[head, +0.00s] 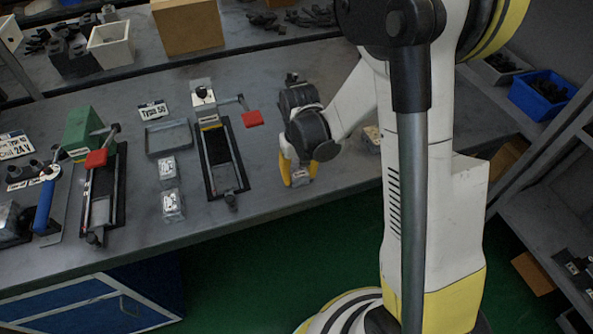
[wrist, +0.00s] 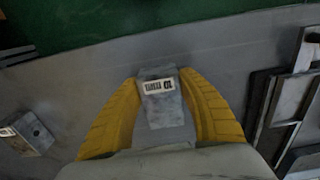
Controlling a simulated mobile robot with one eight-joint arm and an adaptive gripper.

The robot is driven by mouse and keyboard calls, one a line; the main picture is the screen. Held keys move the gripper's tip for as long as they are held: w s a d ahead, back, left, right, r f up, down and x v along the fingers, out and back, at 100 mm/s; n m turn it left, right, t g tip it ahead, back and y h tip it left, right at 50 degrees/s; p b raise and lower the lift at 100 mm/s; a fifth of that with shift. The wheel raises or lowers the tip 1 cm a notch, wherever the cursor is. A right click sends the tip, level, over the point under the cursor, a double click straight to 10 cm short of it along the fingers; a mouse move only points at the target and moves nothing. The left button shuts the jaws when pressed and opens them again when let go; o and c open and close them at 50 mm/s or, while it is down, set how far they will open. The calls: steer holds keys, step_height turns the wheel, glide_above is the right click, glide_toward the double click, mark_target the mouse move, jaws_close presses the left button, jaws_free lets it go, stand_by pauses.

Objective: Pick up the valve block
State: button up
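A grey valve block with a white printed label (wrist: 162,105) sits between the yellow fingers of my gripper (wrist: 160,78) in the wrist view. The fingertips appear to touch its two sides. In the head view my gripper (head: 299,177) points down near the front edge of the table, with the block (head: 301,180) low between its fingers. Whether the block rests on the table or is slightly raised cannot be told. Another block (head: 371,138) is partly hidden behind my arm; a similar one shows at left in the wrist view (wrist: 28,133).
The grey table (head: 270,222) ends at a front edge above green floor. A clamp fixture with a red handle (head: 222,150) stands left of my gripper. Two labelled blocks (head: 172,205) and a shallow tray (head: 168,138) lie farther left. A blue bin (head: 542,95) is at right.

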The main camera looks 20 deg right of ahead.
steer(key=shift+c, duration=0.9)
